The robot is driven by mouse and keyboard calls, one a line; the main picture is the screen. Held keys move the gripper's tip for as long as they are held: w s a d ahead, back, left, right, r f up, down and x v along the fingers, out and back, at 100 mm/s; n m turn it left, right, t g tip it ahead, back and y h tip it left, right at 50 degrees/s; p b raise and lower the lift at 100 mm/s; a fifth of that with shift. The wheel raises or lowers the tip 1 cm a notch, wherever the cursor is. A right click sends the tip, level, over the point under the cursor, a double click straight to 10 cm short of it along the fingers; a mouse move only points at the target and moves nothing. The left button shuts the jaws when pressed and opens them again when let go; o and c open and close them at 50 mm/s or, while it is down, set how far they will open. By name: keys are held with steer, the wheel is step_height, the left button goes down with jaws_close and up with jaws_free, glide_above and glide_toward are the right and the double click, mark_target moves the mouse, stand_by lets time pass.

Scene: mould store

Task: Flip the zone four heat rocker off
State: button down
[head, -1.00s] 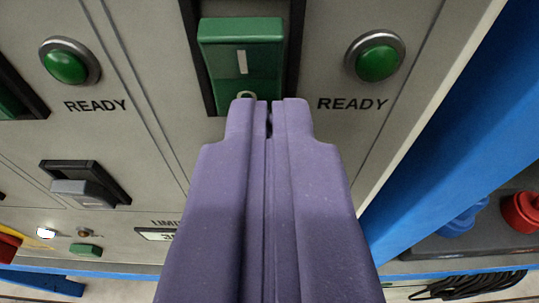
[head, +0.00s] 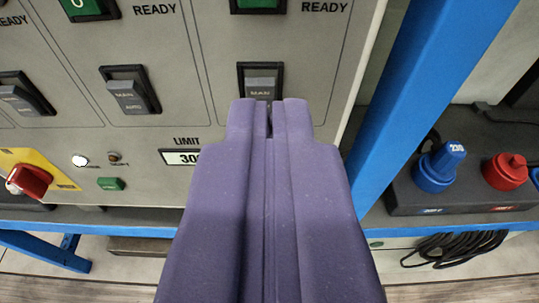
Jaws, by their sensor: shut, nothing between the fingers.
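My gripper (head: 269,106) is shut and empty, pointing at the grey panel. Its tips overlap the lower part of a grey MAN rocker (head: 262,84) in the rightmost column; I cannot tell whether they touch it. Above that, a green rocker (head: 258,4) in a black frame is cut off by the top edge, so only its lower end shows. Its position cannot be told. No zone number is in view, so I cannot confirm which zone it belongs to.
Another green rocker (head: 86,7) and MAN/AUTO rockers (head: 130,96) lie to the left. Lower down are a LIMIT display (head: 181,157) and a red rotary switch (head: 29,180) on yellow. A blue post (head: 408,90) and blue (head: 440,165) and red (head: 506,171) sockets stand right.

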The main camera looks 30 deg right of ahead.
steer(key=s+a, duration=0.1)
steer(key=s, duration=0.1)
steer(key=s+a, duration=0.2)
steer(key=shift+s+p, duration=0.25)
steer(key=shift+p, duration=0.1)
steer(key=shift+w+a, duration=0.1)
steer(key=w+a+r+n+t+y, duration=0.1)
steer(key=w+a+r+y, duration=0.3)
steer(key=r, duration=0.8)
steer(key=w+a+r+n+t+y, duration=0.1)
steer(key=w+a+r+y, duration=0.1)
steer(key=w+a+r, duration=0.65)
steer(key=s+d+r+n+y, duration=0.1)
steer(key=s+r, duration=0.2)
steer(key=r, duration=0.6)
steer(key=s+r+n+y, duration=0.1)
steer(key=s+r, duration=0.2)
steer(key=r, duration=0.6)
steer(key=s+r+n+t, duration=0.1)
steer(key=s+r+n, duration=0.1)
steer(key=s+r, duration=1.2)
step_height(320, 180, up, 3)
steer(key=shift+a+r+n+b, duration=0.15)
steer(key=shift+a+n+b, duration=0.25)
steer(key=shift+a+b, duration=0.05)
